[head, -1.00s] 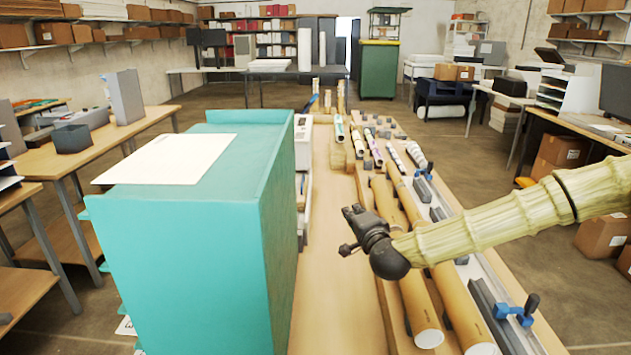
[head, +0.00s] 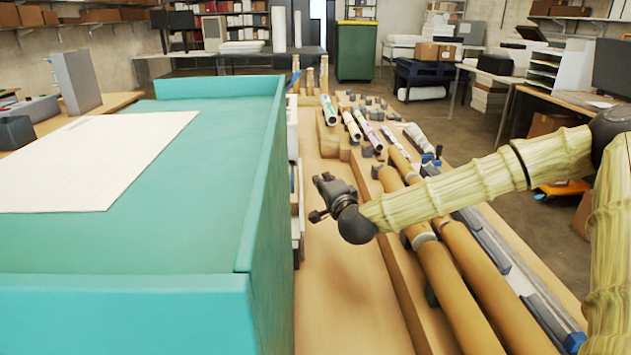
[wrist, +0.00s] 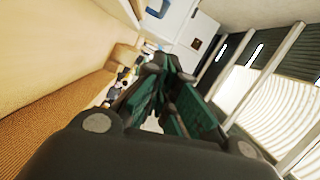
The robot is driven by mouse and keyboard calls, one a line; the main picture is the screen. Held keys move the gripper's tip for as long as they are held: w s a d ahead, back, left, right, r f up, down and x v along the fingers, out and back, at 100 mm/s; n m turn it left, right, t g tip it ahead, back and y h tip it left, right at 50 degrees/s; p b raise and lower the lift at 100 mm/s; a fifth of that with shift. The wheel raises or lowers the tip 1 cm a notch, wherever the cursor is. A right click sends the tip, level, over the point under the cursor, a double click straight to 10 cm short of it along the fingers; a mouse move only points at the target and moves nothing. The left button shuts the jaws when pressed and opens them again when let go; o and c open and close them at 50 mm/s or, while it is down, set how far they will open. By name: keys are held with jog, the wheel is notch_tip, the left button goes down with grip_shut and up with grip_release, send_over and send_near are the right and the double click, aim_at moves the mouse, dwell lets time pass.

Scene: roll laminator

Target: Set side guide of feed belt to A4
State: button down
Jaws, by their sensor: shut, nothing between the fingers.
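My gripper (head: 326,184) is in mid-picture in the head view, in front of the teal cabinet's right side and above the wooden bench. Its fingers are shut and empty; they also show in the wrist view (wrist: 168,70). A white machine (head: 292,125) stands partly hidden behind the teal cabinet's right wall; I cannot tell whether it is the laminator. I cannot make out a feed belt, a side guide or an A4 mark in either view.
The teal cabinet (head: 130,250) fills the left front, with a cream sheet (head: 90,160) on top. The wooden bench (head: 345,290) carries cardboard tubes (head: 455,275) on the right and several small rolls farther back. A bare wooden strip runs between cabinet and tubes.

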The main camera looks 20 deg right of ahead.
aim_at(293, 184)
jog(key=w+a+f+p, duration=0.2)
jog(key=w+p, duration=0.1)
jog(key=w, duration=0.6)
jog(key=shift+a, duration=0.15)
